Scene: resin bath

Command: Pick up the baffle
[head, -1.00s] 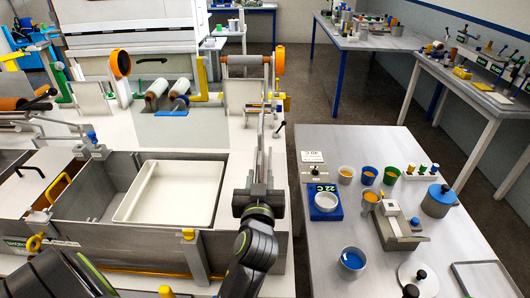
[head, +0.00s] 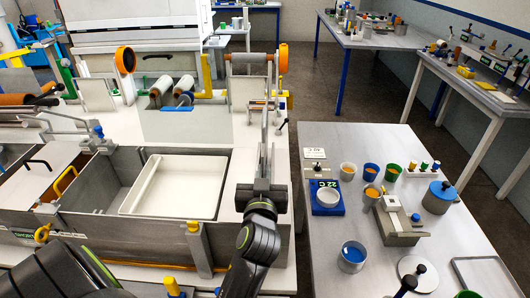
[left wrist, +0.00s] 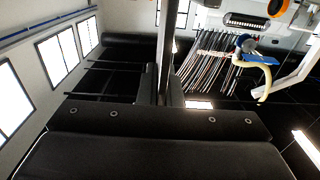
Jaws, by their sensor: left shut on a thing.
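My left arm (head: 62,272) fills the lower left corner of the head view, and its fingertips are out of sight there. In the left wrist view my left gripper (left wrist: 165,62) is shut on a thin, dark thing seen nearly edge-on. I take it to be the baffle, but its outline is unclear against the dark background. My right gripper (head: 265,135) points away from me beside the right side of the bath (head: 100,245). Nothing shows clearly between its thin fingers, and their gap cannot be judged.
A white tray (head: 178,187) lies inside the metal bath. Rollers and upright plates stand behind it. The table on the right carries cups, a blue scale (head: 327,203), a blue-lidded pot (head: 438,197) and a round lid (head: 417,272). Dark floor lies beyond that table.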

